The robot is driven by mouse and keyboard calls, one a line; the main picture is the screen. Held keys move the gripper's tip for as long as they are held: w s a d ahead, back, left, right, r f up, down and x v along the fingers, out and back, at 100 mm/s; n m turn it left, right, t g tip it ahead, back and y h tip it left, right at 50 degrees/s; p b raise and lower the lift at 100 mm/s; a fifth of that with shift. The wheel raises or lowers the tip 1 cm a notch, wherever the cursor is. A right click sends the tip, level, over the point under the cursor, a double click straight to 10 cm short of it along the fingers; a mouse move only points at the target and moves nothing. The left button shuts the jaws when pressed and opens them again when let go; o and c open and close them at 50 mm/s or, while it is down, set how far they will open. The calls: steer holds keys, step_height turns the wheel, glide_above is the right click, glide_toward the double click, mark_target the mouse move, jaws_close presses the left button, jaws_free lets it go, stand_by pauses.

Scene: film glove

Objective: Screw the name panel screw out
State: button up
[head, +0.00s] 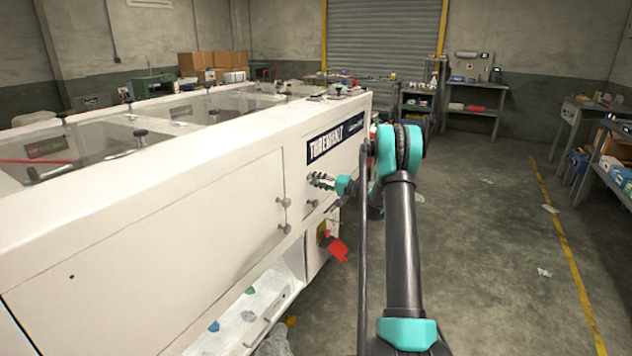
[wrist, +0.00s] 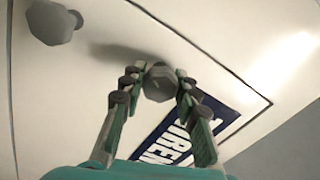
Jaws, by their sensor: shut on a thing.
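The name panel (head: 337,137) is a dark blue plate with white lettering on the white machine's end face. It also shows in the wrist view (wrist: 215,112), partly behind my fingers. The name panel screw (wrist: 159,82) is a grey knob-like head between my fingertips. My gripper (wrist: 156,84) is shut on it, one finger on each side, close to the white panel. In the head view my gripper (head: 318,180) reaches the machine face just below the name panel, and the screw cannot be made out there.
Another grey knob (wrist: 55,22) sits on the white panel at the upper left of the wrist view. A red switch part (head: 337,247) sticks out below my gripper. The floor (head: 480,250) to the right is mostly open, with shelves (head: 612,160) along the right side.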

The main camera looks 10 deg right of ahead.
steer(key=n, duration=0.5)
steer(key=shift+a+n, duration=0.1)
steer(key=shift+n, duration=0.2)
steer(key=n, duration=1.2)
steer(key=shift+n, duration=0.3)
steer(key=n, duration=0.5)
steer(key=shift+n, duration=0.7)
steer(key=o, duration=1.2)
